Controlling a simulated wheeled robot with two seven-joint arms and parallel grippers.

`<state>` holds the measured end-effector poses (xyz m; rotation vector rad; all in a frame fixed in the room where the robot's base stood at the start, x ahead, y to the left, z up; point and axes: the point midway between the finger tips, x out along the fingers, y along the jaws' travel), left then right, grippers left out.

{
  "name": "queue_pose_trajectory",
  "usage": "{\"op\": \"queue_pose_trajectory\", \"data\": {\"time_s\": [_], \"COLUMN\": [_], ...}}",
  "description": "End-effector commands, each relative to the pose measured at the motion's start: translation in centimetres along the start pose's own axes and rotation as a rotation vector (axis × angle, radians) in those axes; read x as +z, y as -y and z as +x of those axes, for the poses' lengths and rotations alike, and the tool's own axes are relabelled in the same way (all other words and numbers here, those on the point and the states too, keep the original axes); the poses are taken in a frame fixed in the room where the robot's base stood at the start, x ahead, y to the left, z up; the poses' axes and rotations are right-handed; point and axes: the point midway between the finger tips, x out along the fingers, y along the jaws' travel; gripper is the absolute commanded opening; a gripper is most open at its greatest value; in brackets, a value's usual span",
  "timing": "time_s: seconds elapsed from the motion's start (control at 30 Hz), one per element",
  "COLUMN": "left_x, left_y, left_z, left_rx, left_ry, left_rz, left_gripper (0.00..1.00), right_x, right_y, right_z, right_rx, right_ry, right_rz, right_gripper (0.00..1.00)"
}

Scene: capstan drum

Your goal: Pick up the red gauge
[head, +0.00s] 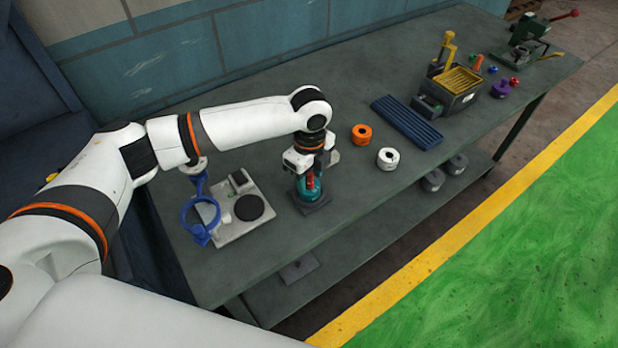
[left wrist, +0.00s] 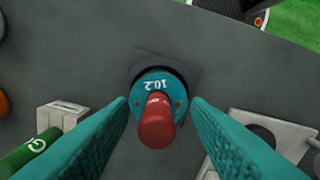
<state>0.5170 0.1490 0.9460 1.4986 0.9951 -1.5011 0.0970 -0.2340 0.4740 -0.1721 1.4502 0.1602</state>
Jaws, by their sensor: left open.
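The red gauge (left wrist: 157,122) stands up from a teal disc marked 10.2 (left wrist: 160,86), which sits on a dark square plate (left wrist: 143,68). In the head view the red gauge (head: 309,182) shows partly between the fingers, with the plate (head: 316,207) below it on the bench. My left gripper (head: 308,186) is open and points down over it. In the left wrist view, the teal fingers of the left gripper (left wrist: 160,108) lie on either side of the red gauge, with gaps showing. My right gripper is not in view.
A grey fixture plate (head: 228,222) with a blue ring clamp (head: 187,212) is left of the gripper. An orange ring (head: 362,134), a white ring (head: 388,158) and a blue ribbed tray (head: 407,120) are to the right. A yellow-filled box (head: 462,98) stands farther right.

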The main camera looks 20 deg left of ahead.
Motion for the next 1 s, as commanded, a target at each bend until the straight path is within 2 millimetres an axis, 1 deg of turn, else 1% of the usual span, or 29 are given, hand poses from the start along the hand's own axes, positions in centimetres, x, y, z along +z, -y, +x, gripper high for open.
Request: {"op": "queue_pose_trajectory", "data": {"time_s": [0.1,0.23,0.27,0.5,0.53,0.77,0.83,0.93,1.0], "left_x": [0.0,0.0,0.0,0.0,0.0,0.0,0.0,0.1,0.0], "left_y": [0.0,0.0,0.0,0.0,0.0,-0.1,-0.1,-0.1,-0.1], "left_z": [0.3,0.3,0.3,0.2,0.2,0.2,-0.2,-1.4,-2.8], "left_rx": [0.001,0.001,0.001,0.001,0.001,0.002,0.003,0.005,0.007], "left_ry": [0.000,0.000,0.000,0.000,0.000,0.000,0.001,0.002,0.000], "left_rz": [0.001,0.001,0.001,0.001,0.001,0.001,0.001,0.001,0.002], "left_gripper": [0.44,0.44,0.41,0.01,0.00,0.00,0.00,0.00,0.00], "right_x": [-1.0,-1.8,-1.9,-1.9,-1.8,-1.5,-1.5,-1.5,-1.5], "right_y": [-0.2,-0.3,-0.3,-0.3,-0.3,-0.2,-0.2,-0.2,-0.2], "right_z": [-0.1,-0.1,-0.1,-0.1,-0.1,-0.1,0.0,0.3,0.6], "right_rx": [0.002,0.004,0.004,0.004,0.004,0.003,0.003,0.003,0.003], "right_ry": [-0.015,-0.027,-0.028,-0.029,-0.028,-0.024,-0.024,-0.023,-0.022], "right_rz": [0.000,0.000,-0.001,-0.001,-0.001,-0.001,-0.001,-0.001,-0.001], "right_gripper": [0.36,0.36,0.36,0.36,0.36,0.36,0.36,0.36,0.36]}}
